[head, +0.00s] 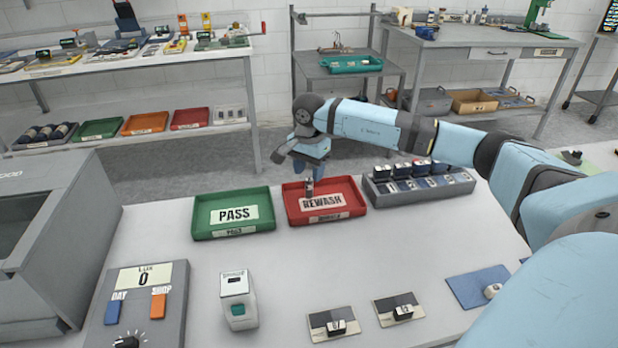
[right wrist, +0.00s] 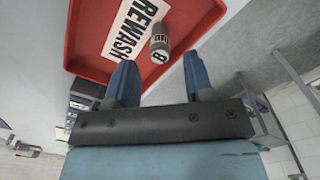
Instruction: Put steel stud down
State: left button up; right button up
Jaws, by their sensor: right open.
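The steel stud (right wrist: 160,46) is a small grey cylinder with a marked band and an "8" on its end. In the head view my right gripper (head: 308,170) hangs over the red tray (head: 350,200). My left gripper is not in view.
A green PASS tray (head: 262,213) stands left of the red tray. A grey rack (head: 420,191) with several small items stands close on the right. A panel with dial (head: 140,300), a small device (head: 238,300) and dark pads sit nearer. Bare white table lies between.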

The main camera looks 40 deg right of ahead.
aim_at(309, 179)
notch_tip(309, 179, up, 9)
jog(key=shift+f+p, duration=0.15)
jog(key=shift+p, duration=0.2)
dwell(0.4)
